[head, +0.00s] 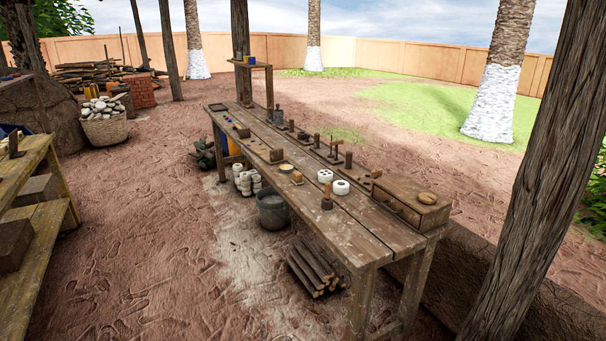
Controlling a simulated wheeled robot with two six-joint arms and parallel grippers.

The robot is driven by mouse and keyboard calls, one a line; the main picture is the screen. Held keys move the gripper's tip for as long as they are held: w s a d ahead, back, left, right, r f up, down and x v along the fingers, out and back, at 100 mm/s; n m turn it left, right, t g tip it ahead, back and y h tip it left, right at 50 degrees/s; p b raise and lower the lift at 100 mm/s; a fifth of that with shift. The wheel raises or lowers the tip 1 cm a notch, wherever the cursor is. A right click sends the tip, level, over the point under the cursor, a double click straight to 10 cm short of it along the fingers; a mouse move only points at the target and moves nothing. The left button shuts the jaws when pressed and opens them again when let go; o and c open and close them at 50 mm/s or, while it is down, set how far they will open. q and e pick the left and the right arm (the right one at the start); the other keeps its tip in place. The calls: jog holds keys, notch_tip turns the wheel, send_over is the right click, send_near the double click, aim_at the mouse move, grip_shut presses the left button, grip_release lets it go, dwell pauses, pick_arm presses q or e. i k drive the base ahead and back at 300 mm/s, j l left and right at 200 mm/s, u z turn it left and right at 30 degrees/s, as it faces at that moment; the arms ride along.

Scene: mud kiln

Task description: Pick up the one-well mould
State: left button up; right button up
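Neither of my grippers shows in the head view. A long wooden workbench (350,222) stands right of the middle. Several small dark wooden pieces with upright handles lie along its far side, one of them at mid-bench (336,150). Other low wooden blocks lie farther left, including a block (270,155) near the front edge. Any of these may be moulds, but they are too small to tell which has one well.
A wooden drawer box (405,206) sits at the bench's near right end, close to white round pieces (341,187). A bucket (272,211) and stacked sticks (316,268) are under the bench. A shelf table (40,215) stands left. Open ground (150,240) lies between.

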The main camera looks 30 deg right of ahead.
aim_at(340, 187)
jog(key=i+l+z, duration=0.1)
jog(key=i+z, duration=0.25)
jog(key=i, duration=0.2)
jog(key=i+z, duration=0.4)
jog(key=i, duration=0.2)
jog(key=i+j+z, duration=0.35)
jog(key=i, duration=0.15)
jog(key=i+l, duration=0.05)
jog(key=l, duration=0.05)
